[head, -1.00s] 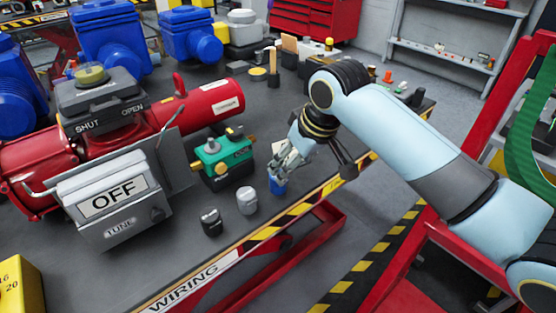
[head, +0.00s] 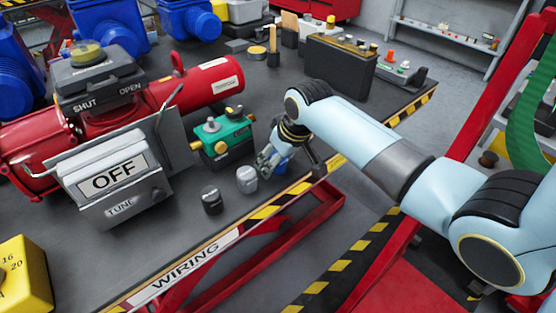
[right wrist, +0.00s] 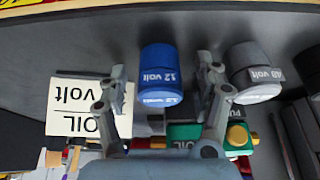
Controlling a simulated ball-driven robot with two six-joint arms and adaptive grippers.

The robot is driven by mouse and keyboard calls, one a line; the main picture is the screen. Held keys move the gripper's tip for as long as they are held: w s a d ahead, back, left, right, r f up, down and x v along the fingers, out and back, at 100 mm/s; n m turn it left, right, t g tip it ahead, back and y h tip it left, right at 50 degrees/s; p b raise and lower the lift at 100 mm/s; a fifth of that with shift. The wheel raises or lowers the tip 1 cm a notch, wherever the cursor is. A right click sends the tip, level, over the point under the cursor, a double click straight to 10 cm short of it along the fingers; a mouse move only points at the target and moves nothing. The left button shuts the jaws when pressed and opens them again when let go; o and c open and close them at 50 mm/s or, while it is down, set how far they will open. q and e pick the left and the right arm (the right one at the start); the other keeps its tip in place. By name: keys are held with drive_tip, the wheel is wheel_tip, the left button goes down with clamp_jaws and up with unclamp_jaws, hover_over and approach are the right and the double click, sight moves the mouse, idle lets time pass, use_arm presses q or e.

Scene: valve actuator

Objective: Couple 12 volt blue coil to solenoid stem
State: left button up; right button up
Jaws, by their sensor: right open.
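The blue coil (right wrist: 160,75), marked 12 volt, stands on the bench and sits between the open fingers of my right gripper (right wrist: 160,72) in the right wrist view, with a gap on each side. In the head view the blue coil (head: 281,168) is mostly hidden by my right gripper (head: 270,163). The green solenoid valve body (head: 222,136) with brass fittings is to the left of the gripper; I cannot clearly make out its stem. It also shows partly behind the gripper in the right wrist view (right wrist: 182,131). My left gripper is not in view.
A grey coil (head: 246,179) and a black coil (head: 211,200) stand in a row beside the blue one, near the striped bench edge. The grey box marked OFF (head: 115,180) and red actuator (head: 208,87) stand to the left. A white coil label (right wrist: 72,105) shows in the right wrist view.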

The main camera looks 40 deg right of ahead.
drive_tip(key=c, duration=1.3)
drive_tip(key=shift+r, duration=0.1)
drive_tip(key=shift+c, duration=0.2)
